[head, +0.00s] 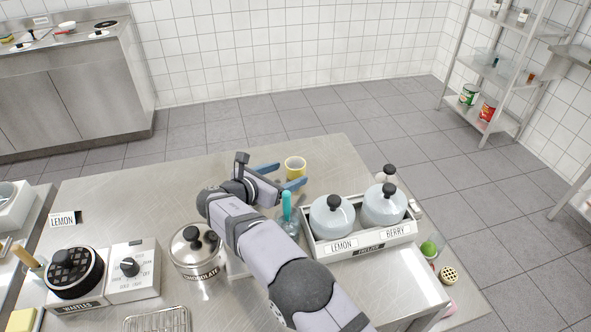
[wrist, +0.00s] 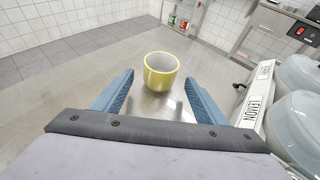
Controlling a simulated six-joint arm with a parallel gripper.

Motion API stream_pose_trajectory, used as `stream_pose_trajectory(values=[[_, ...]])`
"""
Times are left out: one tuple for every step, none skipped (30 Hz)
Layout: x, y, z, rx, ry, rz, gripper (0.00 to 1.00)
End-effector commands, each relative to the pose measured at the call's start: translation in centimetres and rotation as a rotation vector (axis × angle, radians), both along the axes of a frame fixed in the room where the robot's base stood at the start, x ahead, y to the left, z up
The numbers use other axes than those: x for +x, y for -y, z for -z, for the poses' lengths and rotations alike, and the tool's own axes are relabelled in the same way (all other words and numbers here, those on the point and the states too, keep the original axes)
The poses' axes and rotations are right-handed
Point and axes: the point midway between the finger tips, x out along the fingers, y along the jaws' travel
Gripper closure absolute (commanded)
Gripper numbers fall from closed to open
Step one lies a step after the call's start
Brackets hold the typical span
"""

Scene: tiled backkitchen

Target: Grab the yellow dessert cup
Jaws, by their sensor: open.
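The yellow dessert cup (head: 295,168) stands upright on the steel table near its far edge. It has a pale inside and looks empty. In the wrist view the cup (wrist: 160,75) sits ahead of my gripper, centred between the fingers. My gripper (head: 280,176) is open, with its two blue fingers spread apart and nothing between them. In the wrist view the open gripper (wrist: 160,90) has its fingertips just short of the cup or level with its near side; I cannot tell if either touches it.
A tray (head: 365,244) with lidded lemon and berry pots stands right of my gripper. A chocolate pot (head: 195,250) and waffle iron (head: 74,268) are at left. The table's left middle is clear.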

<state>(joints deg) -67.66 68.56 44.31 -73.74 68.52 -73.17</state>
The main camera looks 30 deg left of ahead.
Motion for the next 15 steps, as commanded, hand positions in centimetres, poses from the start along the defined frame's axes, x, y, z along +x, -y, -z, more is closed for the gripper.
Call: stream_pose_trajectory(values=[[0.7, 0.2, 0.2, 0.000, 0.000, 0.001, 0.34], [1.1, 0.2, 0.4, 0.000, -0.001, 0.001, 0.34], [1.5, 0.3, 0.5, -0.001, 0.000, 0.002, 0.34], [1.8, 0.3, 0.7, -0.001, 0.000, 0.002, 0.34], [2.1, 0.3, 0.8, -0.002, 0.000, 0.001, 0.34], [2.3, 0.3, 0.9, 0.000, 0.000, 0.001, 0.34], [2.5, 0.3, 1.0, 0.000, -0.001, 0.000, 0.34], [2.7, 0.4, 1.1, 0.000, 0.000, 0.000, 0.34], [2.8, 0.4, 1.2, 0.001, -0.001, -0.001, 0.34], [2.9, 0.4, 1.2, 0.001, -0.001, -0.001, 0.34], [2.9, 0.4, 1.2, 0.001, -0.001, -0.001, 0.34], [3.0, 0.4, 1.2, 0.000, -0.001, -0.001, 0.34], [3.0, 0.4, 1.2, 0.000, -0.001, -0.001, 0.34], [3.0, 0.4, 1.2, 0.000, -0.001, -0.001, 0.34], [2.9, 0.4, 1.3, 0.000, -0.001, -0.001, 0.34]])
